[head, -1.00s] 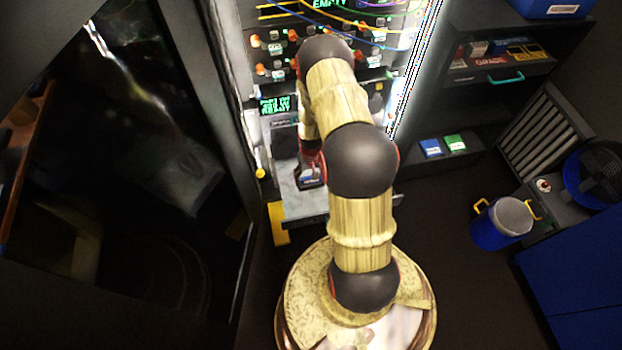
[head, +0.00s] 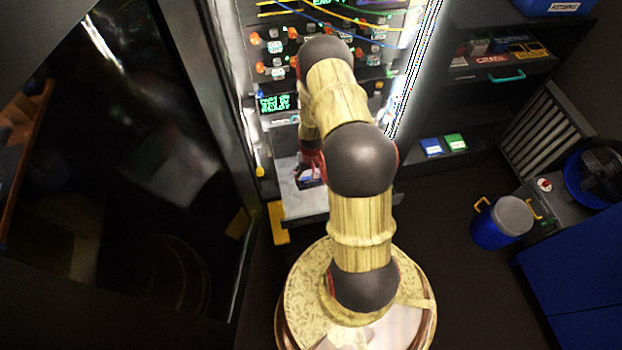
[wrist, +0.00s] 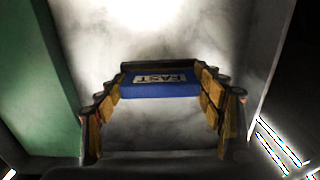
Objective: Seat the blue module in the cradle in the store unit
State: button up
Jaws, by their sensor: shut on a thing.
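A blue module (wrist: 160,91) with a pale label reading "FAST" sits between the fingertips of my gripper (wrist: 160,84) in the wrist view. The fingers, with yellowish pads, are shut on its two sides. A pale grey surface lies behind it. In the head view my gripper (head: 309,165) is low over a grey tray (head: 298,205) at the foot of the lit panel. A bit of blue shows under it, and my arm hides part of this area. Whether the module touches the tray cannot be told. I cannot make out the cradle.
A dark shelf unit (head: 480,95) stands right of the panel. A blue block (head: 431,147) and a green block (head: 455,143) lie on its lower shelf. A blue bucket (head: 500,223) stands on the floor at right. Coloured cables (head: 340,18) cross the upper panel.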

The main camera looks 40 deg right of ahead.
jog(key=shift+f, duration=0.4)
dwell(0.3)
jog(key=o, duration=1)
jog(key=shift+o, duration=0.2)
notch_tip(320, 180, up, 12)
jog(key=shift+f, duration=0.1)
